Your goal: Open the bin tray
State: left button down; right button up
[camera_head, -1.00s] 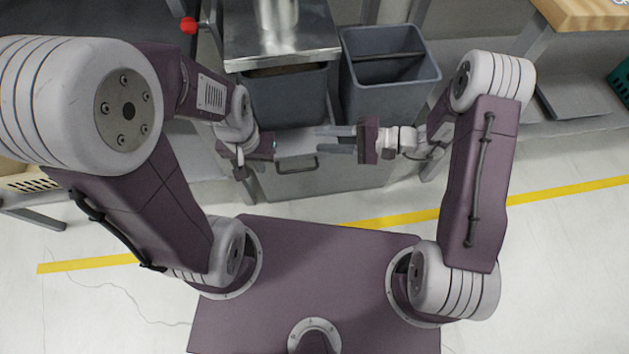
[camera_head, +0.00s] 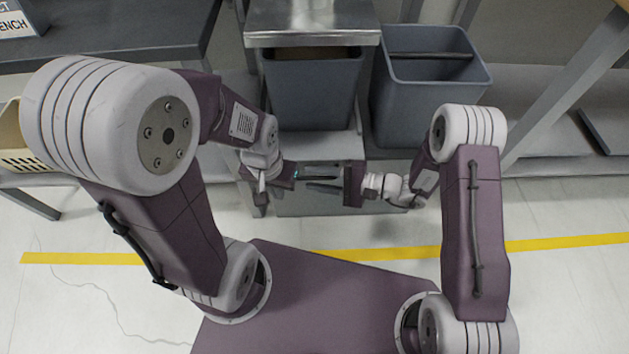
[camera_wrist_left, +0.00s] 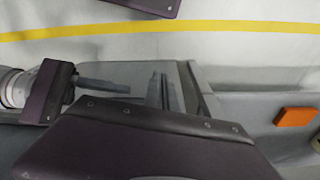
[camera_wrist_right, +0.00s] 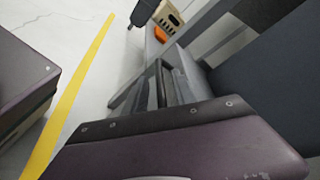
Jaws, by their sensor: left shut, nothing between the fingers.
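The bin tray's light grey top (camera_head: 315,146) and front panel (camera_head: 330,209) show in the head view, below two grey bins. Its dark front handle is largely hidden behind the grippers. My left gripper (camera_head: 298,173) is shut and empty at the tray's front; its fingers also show in the left wrist view (camera_wrist_left: 162,90). My right gripper (camera_head: 318,180) comes in from the right with its fingers pointing left across the front, close to the left gripper. It also shows in the left wrist view (camera_wrist_left: 110,86). I cannot tell whether its fingers are closed around the handle.
The left bin (camera_head: 312,92) stands under a steel top (camera_head: 312,22); the right bin (camera_head: 428,100) stands beside it. A dark bench (camera_head: 120,40) is at upper left. An orange object (camera_wrist_left: 296,117) shows in the left wrist view. Floor around the yellow line (camera_head: 390,254) is clear.

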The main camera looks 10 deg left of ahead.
jog(key=shift+a, duration=0.3)
grip_shut()
dwell(1.2)
